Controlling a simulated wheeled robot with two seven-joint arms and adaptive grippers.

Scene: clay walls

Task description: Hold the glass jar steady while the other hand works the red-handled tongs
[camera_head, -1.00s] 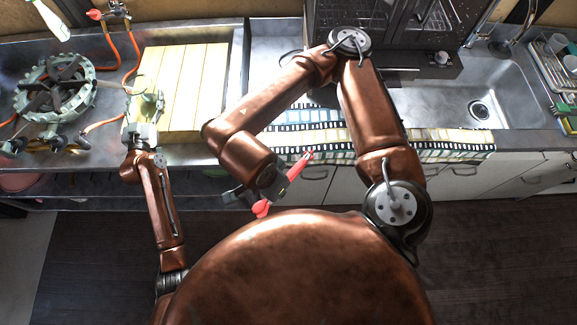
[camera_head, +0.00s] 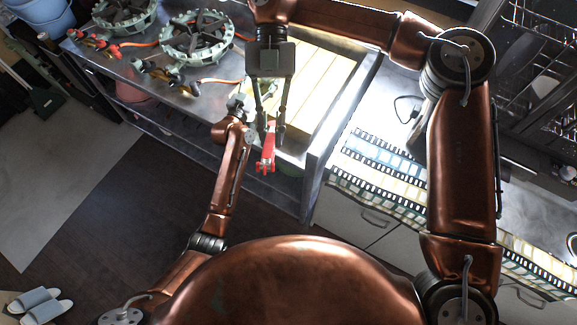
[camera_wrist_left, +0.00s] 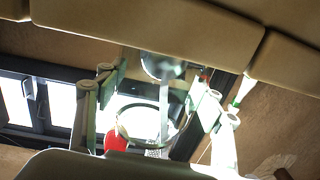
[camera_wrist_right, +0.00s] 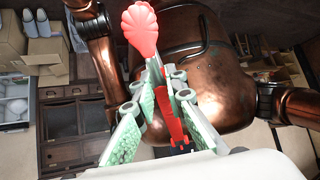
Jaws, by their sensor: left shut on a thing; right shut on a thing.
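My left gripper (camera_head: 240,106) is at the front edge of the steel counter. In the left wrist view it is shut on the clear glass jar (camera_wrist_left: 150,118), whose round rim shows between the fingers. In the head view the jar is hard to make out behind my right gripper. My right gripper (camera_head: 270,138) points down just right of the left one, shut on the red-handled tongs (camera_head: 267,157). In the right wrist view the tongs' scalloped red head (camera_wrist_right: 140,28) sticks out past the fingers. I cannot tell whether tongs and jar touch.
A pale slatted board (camera_head: 318,85) lies on the counter behind the grippers. A film-strip-patterned mat (camera_head: 385,178) lies to the right. Open floor (camera_head: 110,220) is in front.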

